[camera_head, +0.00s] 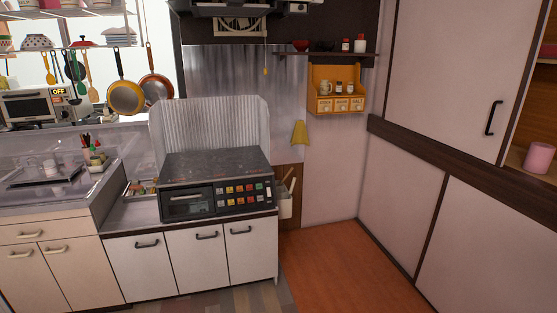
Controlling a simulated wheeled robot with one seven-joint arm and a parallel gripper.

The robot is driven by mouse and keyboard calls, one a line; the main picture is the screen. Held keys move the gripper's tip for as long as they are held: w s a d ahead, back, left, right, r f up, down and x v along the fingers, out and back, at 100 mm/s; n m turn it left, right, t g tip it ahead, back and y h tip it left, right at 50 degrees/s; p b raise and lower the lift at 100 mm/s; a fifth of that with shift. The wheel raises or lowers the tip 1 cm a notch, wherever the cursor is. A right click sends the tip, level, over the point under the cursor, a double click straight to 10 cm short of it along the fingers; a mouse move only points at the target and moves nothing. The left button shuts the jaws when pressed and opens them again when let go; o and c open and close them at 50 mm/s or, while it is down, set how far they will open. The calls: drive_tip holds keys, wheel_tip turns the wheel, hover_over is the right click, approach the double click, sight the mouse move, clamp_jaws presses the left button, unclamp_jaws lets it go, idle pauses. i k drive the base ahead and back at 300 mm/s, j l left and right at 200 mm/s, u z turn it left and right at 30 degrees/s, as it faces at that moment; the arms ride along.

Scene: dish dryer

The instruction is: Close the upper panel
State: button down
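I cannot tell for certain which thing is the upper panel, and no dish dryer is clearly identifiable. A large white upper cupboard door (440,75) with a black handle (493,118) is at the right. Beside its right edge is an open, wood-lined compartment (524,110), cut off by the frame edge. At the far left, a clear, glass-like cover or basin (30,150) is on the counter with a few items inside. Whether it has a movable panel cannot be told. My gripper is not in view.
A stove (215,165) with a ribbed metal splash guard (210,122) stands above white cabinets (195,262). Pans (125,97) hang at upper left. A small spice shelf (337,90) is on the back wall. The wooden floor (335,265) at centre right is clear.

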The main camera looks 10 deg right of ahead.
sight(461, 72)
drive_tip(key=i, duration=1.95)
drive_tip(key=i+z, duration=0.1)
drive_tip(key=i, duration=0.4)
drive_tip(key=i+j+z, duration=0.15)
drive_tip(key=i, duration=0.35)
drive_tip(key=i+j+z, duration=0.1)
drive_tip(key=i, duration=0.4)
